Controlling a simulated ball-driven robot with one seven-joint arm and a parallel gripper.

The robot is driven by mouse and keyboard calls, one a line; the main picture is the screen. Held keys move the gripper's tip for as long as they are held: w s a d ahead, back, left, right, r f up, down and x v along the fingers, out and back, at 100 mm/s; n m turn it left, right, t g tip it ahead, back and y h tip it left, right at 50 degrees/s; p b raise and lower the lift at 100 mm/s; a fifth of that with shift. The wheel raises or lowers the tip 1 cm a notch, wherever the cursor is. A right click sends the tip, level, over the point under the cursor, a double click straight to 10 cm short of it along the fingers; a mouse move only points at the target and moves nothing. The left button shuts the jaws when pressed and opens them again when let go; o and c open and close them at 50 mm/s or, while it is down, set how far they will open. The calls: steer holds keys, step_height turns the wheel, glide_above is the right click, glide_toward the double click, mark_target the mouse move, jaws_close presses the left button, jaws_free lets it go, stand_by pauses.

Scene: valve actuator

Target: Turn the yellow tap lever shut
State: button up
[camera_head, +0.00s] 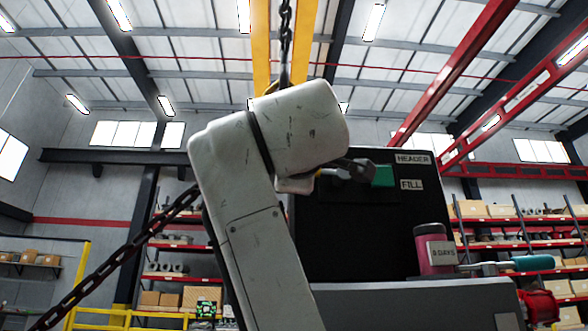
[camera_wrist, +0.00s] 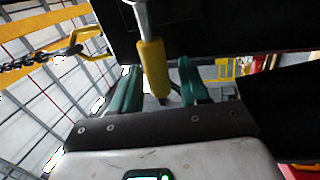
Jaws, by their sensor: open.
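The yellow tap lever (camera_wrist: 153,68) shows in the wrist view as a thick yellow grip on the end of a pale metal stem (camera_wrist: 142,18) that comes in from the top edge. My gripper (camera_wrist: 160,72) is open, with one green finger on each side of the lever. The lever's end lies between the fingers; I cannot tell whether either finger touches it. In the head view my pale arm hides most of the tap, and a small yellow bit shows beside a dark grey fitting (camera_head: 356,169).
A black panel (camera_head: 340,235) with HEADER and FILL labels stands behind my arm. A pink canister (camera_head: 435,252) and a teal-handled part (camera_head: 532,263) sit to its right. A dark chain (camera_head: 115,255) runs at the left. A hook (camera_wrist: 75,45) hangs at the left in the wrist view.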

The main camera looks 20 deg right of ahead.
steer(key=b+v, duration=0.3)
steer(key=v, duration=0.7)
steer(key=shift+s+a, duration=0.2)
steer(key=shift+s, duration=0.15)
